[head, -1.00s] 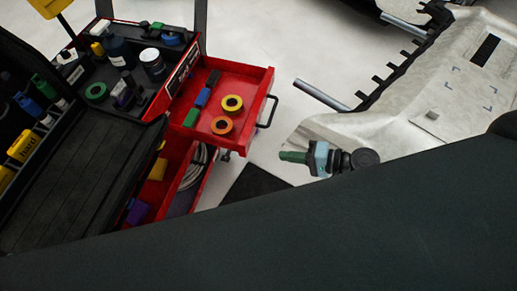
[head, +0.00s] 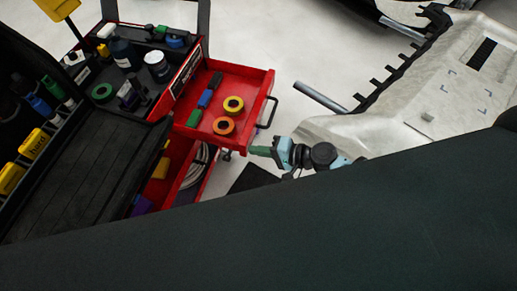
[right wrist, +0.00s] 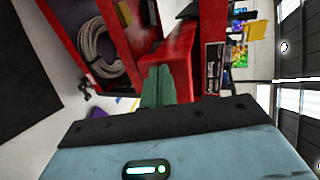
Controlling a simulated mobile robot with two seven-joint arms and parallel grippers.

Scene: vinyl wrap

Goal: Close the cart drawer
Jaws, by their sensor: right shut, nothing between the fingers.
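The red cart's upper drawer (head: 245,92) is pulled out, with its black handle (head: 269,112) on its right front. It holds yellow and orange tape rolls and several small blocks. A lower red compartment (head: 205,178) below it is also open, with a coiled cable inside. My right gripper (head: 252,150), with green fingers, is just right of and below the upper drawer's front corner; its fingers are closed together and empty. In the right wrist view the fingers (right wrist: 158,86) point at a red cart panel (right wrist: 178,50); I cannot tell whether they touch. My left gripper is not in view.
Bottles and tools stand on the cart's black top tray (head: 105,115). A large pale panel (head: 410,120) with a dark toothed edge lies to the right. A dark mat (head: 252,178) is on the floor. Clear pale floor (head: 300,50) lies beyond the drawer.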

